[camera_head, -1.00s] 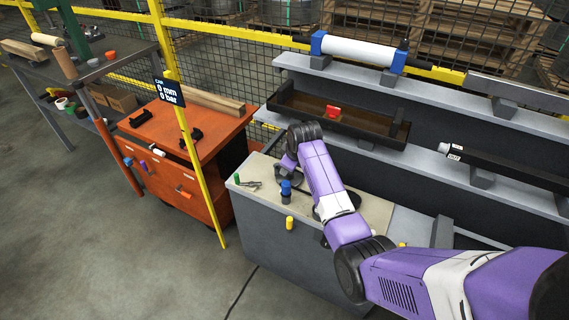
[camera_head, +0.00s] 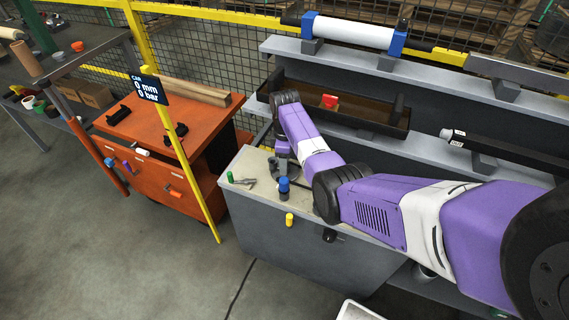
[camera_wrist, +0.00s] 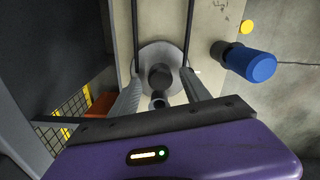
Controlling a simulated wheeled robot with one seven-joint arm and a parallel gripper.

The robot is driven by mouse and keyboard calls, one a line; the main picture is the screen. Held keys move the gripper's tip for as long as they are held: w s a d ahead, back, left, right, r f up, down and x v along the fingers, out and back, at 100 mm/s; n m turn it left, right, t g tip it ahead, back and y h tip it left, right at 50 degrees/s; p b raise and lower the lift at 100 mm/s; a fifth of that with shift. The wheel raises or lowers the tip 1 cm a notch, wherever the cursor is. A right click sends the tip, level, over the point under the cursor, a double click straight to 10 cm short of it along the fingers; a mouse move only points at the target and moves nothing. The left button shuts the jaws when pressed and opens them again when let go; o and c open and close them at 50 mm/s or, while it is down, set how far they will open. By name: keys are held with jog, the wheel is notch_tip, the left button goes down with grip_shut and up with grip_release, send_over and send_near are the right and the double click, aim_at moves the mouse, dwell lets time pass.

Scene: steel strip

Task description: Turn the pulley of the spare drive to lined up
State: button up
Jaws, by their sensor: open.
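The pulley (camera_wrist: 160,52) is a light grey disc on the beige top of the grey bench (camera_head: 247,161). Two dark strands, apparently a belt, run from its sides toward the top of the wrist view. A dark round hub stands on the disc. My gripper (camera_wrist: 161,76) is open, its two grey fingers one on each side of the hub. I cannot tell whether they touch anything. In the head view my gripper (camera_head: 283,157) is small, above the bench top, and my arm covers much of the pulley's area. No alignment marks can be made out.
A blue-capped dark cylinder (camera_head: 284,188) stands close to my gripper; it also shows in the wrist view (camera_wrist: 250,65). A yellow knob (camera_head: 289,219) is on the bench front. A green-handled item (camera_head: 230,177) lies left. Shelves with a dark tray (camera_head: 350,112) rise behind.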

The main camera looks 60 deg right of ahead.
jog(key=shift+f, duration=0.55)
grip_shut()
jog(key=shift+m, duration=0.3)
jog(key=m, duration=0.5)
jog(key=shift+m+p, duration=0.3)
jog(key=shift+p, duration=0.1)
jog(key=m, duration=0.5)
jog(key=shift+r, duration=0.1)
jog(key=shift+m, duration=0.4)
